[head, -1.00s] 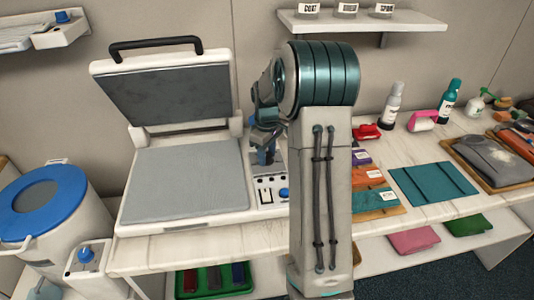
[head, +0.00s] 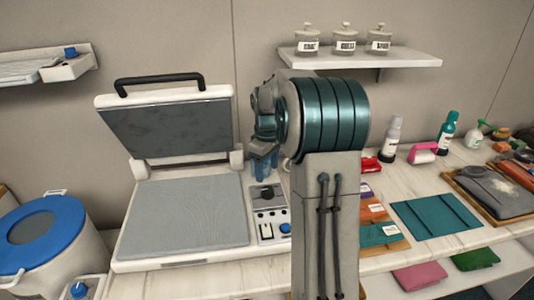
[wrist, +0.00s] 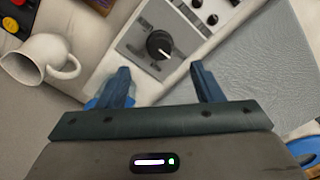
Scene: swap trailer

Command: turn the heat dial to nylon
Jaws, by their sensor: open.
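The heat press (head: 190,215) stands with its lid raised. Its control panel, right of the grey plate, carries a black heat dial (head: 267,195), which also shows in the wrist view (wrist: 160,45) on a grey face. A white pointer mark on the dial points down and right in the wrist view. The scale labels are too small to read. My gripper (head: 264,165) is above the far end of the panel. In the wrist view my gripper (wrist: 163,82) is open and empty, its blue fingers spread below the dial and apart from it.
Small switches (head: 265,228) and a blue knob (head: 285,228) sit nearer the panel's front. Fabric swatches (head: 378,225) and a teal cloth (head: 436,216) lie right of my arm. A shelf with jars (head: 362,55) hangs above.

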